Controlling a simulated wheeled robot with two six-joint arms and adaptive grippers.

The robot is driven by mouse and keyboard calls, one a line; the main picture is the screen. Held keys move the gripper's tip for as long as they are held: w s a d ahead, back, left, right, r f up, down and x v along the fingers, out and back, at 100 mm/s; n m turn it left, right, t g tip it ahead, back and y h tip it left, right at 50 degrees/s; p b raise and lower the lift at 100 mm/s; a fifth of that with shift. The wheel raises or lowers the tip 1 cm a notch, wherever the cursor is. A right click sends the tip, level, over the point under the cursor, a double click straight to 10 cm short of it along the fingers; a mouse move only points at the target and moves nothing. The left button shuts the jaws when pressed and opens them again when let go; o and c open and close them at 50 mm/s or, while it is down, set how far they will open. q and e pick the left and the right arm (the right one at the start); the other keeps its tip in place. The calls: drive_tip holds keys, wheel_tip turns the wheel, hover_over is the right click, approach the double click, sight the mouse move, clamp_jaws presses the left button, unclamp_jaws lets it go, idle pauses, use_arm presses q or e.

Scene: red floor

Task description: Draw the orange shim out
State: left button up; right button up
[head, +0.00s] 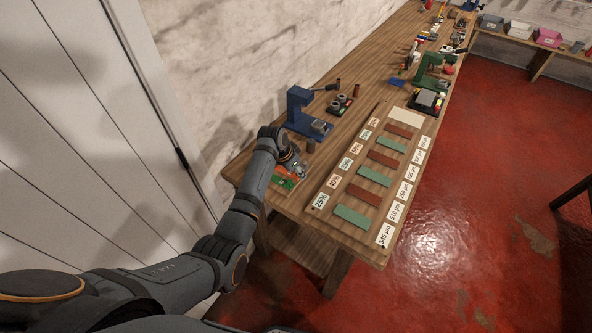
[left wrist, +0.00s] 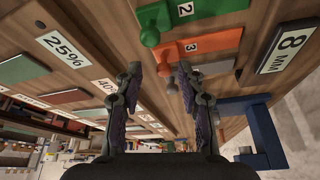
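The orange shim (left wrist: 215,46), marked 3, lies in the left wrist view with its rounded knob (left wrist: 165,54) toward the middle of the picture. A green shim (left wrist: 205,10), marked 2, lies beside it with a similar knob, and a grey piece (left wrist: 212,69) is on its other side. My left gripper (left wrist: 160,73) is open, its two fingers apart and empty, with the orange knob in line with the gap between them. I cannot tell the remaining distance. In the head view my left gripper (head: 296,166) is over the table's near left end, partly hiding the shims. My right gripper is not in view.
An 8 MM label (left wrist: 288,47) stands beside the shims. A blue press (head: 300,108) stands close behind the gripper. A board of green and brown strips (head: 363,195) with percentage cards lies to the right. Tools crowd the far end of the wooden table.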

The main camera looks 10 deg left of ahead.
sight(286, 186)
use_arm(q)
drive_tip(key=v, duration=1.2)
drive_tip(key=shift+w, duration=0.1)
